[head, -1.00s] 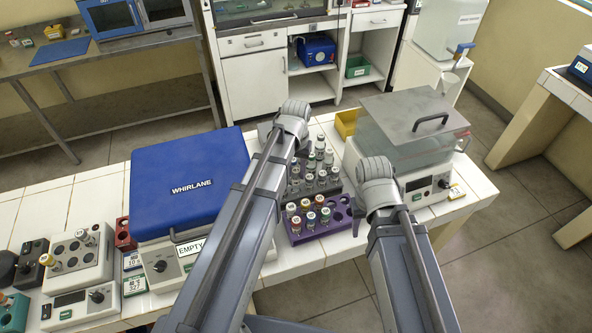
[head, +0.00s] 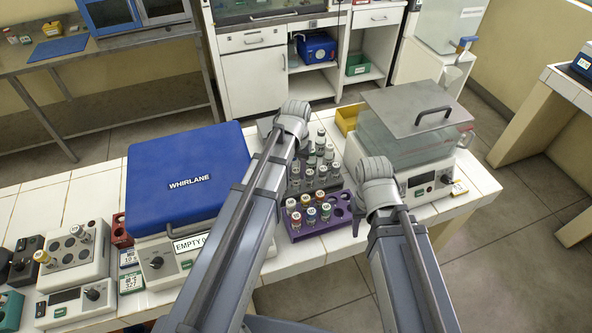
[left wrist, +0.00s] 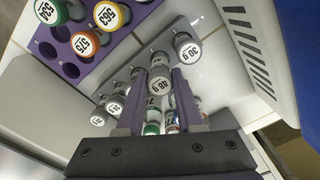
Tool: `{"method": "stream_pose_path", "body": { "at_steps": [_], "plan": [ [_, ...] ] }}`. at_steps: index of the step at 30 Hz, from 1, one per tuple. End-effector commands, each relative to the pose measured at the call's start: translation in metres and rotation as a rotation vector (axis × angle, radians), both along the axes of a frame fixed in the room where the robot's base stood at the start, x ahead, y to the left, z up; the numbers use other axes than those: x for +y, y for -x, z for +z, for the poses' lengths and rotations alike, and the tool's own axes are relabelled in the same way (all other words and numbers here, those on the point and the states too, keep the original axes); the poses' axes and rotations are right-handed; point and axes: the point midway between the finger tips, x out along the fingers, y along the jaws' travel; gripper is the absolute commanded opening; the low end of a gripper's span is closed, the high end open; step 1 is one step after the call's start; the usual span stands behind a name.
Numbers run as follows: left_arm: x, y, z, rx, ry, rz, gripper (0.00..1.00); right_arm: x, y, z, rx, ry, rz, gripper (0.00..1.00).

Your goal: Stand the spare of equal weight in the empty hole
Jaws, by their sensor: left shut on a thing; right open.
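My left gripper (left wrist: 159,100) is shut on a grey-capped tube (left wrist: 160,82) with a gram label that looks like "40 g". It is over the grey rack of grey-capped tubes (head: 322,172); in the head view my arm covers its fingers. I cannot tell whether the tube is clear of the rack. A purple rack (head: 306,233) in front holds several tubes with coloured, numbered caps; its right-hand holes are empty. My right gripper (head: 358,224) is open, mostly hidden behind its wrist, right of the purple rack.
A blue-lidded box marked WHIRLANE (head: 188,165), lid down, with an "EMPTY" tag, stands left. A grey block with tubes and open holes (head: 62,272) is at far left. A lidded clear bath (head: 432,150) stands right, a yellow bin (head: 346,117) behind.

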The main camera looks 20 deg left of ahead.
Motion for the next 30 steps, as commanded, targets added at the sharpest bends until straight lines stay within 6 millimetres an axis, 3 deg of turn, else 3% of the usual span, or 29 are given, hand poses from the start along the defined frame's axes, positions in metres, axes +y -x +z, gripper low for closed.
{"method": "stream_pose_path", "body": {
  "at_steps": [13, 23, 24, 30],
  "plan": [
    [0.000, 0.000, -0.021, 0.000, 0.000, 0.000, 0.00, 0.000, 0.000, -0.022, 0.000, 0.000, 0.000, 0.50],
    [0.000, 0.000, -0.022, 0.000, 0.000, 0.000, 0.00, 0.000, 0.000, -0.022, 0.000, 0.000, 0.000, 0.50],
    [0.000, 0.000, -0.022, 0.000, 0.000, 0.000, 0.39, 0.000, 0.000, -0.022, 0.000, 0.000, 0.000, 0.50],
    [0.000, 0.000, -0.022, 0.000, 0.000, 0.000, 0.61, 0.000, 0.000, -0.022, 0.000, 0.000, 0.000, 0.50]
  ]
}}
